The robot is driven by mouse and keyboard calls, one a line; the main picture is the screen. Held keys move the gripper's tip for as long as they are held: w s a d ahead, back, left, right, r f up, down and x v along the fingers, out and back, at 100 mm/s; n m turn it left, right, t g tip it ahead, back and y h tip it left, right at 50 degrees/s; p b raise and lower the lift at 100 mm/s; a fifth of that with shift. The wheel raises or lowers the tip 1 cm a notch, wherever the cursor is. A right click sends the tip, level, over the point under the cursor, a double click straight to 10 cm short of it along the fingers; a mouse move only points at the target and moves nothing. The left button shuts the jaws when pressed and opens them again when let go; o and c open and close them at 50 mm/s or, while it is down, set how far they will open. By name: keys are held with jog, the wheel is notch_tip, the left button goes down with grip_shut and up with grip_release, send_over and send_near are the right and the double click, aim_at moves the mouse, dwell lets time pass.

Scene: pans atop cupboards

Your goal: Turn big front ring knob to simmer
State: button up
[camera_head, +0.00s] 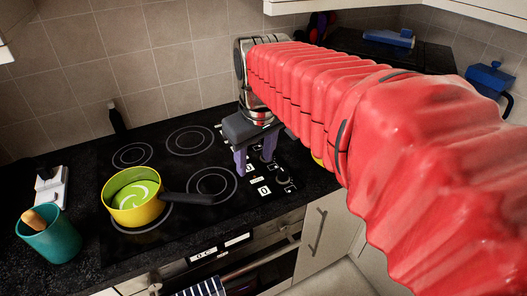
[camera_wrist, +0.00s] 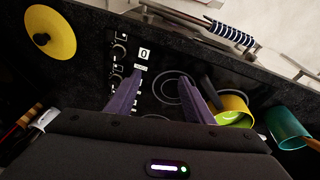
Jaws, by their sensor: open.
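The black hob (camera_head: 165,190) has a strip of knobs and small white labels along its right side. A front knob (camera_head: 284,180) shows right of a white "0" marking (camera_head: 264,190). In the wrist view, knobs (camera_wrist: 120,50) stand in a row beside that "0" marking (camera_wrist: 144,54). I cannot tell for sure which knob belongs to the big front ring (camera_head: 212,184), nor read its setting. My gripper (camera_head: 254,166) is open above the strip, its purple fingers pointing down. In the wrist view, nothing shows gripped between its fingertips (camera_wrist: 166,76).
A yellow pan (camera_head: 150,213) with green contents stands on the front left ring, its dark handle pointing right. A teal pot (camera_head: 62,242) and a white holder (camera_head: 50,188) stand at the left. A yellow lid (camera_wrist: 48,38) lies beyond the knobs. A striped towel (camera_head: 200,288) hangs in front.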

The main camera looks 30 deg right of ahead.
aim_at(283, 171)
jog(key=w+d+f+g, duration=0.1)
jog(key=w+d, duration=0.2)
jog(key=d, duration=0.3)
jog(key=w+d+f+n+g, duration=0.1)
jog(key=w+d, duration=0.3)
jog(key=d, duration=0.3)
jog(key=shift+d+g+y, duration=0.25)
jog(key=shift+g+y, duration=0.05)
jog(key=shift+g, duration=0.1)
jog(key=shift+w, duration=0.1)
notch_tip(283, 171, down, 14)
jog(key=shift+r, duration=0.15)
jog(key=c, duration=1.1)
